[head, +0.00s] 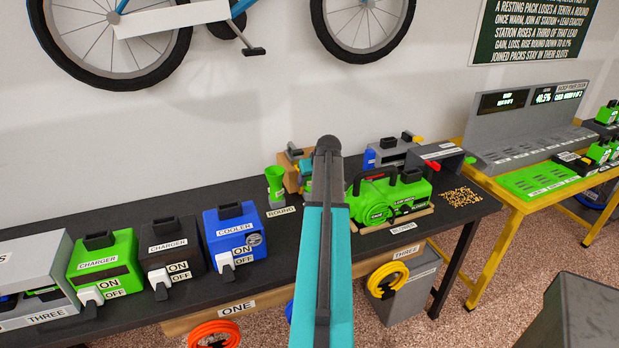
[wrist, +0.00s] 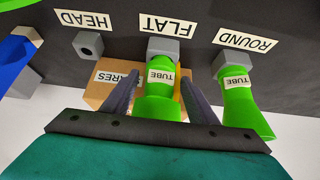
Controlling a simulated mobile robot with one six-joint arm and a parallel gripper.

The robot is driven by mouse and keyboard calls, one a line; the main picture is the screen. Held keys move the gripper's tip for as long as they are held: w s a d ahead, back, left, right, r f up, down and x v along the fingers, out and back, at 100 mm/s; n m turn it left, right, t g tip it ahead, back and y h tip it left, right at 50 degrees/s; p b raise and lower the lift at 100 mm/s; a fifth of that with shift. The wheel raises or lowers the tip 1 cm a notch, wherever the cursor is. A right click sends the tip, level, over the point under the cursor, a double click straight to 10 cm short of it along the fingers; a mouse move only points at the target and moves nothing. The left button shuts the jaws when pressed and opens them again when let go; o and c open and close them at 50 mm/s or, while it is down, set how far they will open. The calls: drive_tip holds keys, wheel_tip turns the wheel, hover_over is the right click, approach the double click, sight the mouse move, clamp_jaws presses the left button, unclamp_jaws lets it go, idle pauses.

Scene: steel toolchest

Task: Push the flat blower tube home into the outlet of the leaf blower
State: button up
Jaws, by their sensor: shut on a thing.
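The flat blower tube (wrist: 158,108) is green with a white TUBE label. In the wrist view it is at a grey block (wrist: 178,48) by the FLAT label. My gripper (wrist: 160,80) has one dark finger on each side of it and is shut on it. I cannot tell whether the tube is seated in the block or clear of it. The leaf blower (head: 385,198) is green with a dark handle and stands on the black bench in the head view, right of my arm. Its outlet cannot be made out.
The round tube (wrist: 240,105) stands beside the flat one; it also shows in the head view (head: 275,180). An empty grey HEAD block (wrist: 89,44) is on the other side. A cardboard box (wrist: 113,85) is close by. A blue cooler (head: 232,235) and chargers (head: 100,260) stand left.

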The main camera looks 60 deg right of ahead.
drive_tip(key=shift+r, duration=0.15)
drive_tip(key=shift+r+p, duration=0.85)
drive_tip(key=shift+r, duration=0.85)
drive_tip(key=shift+r, duration=0.1)
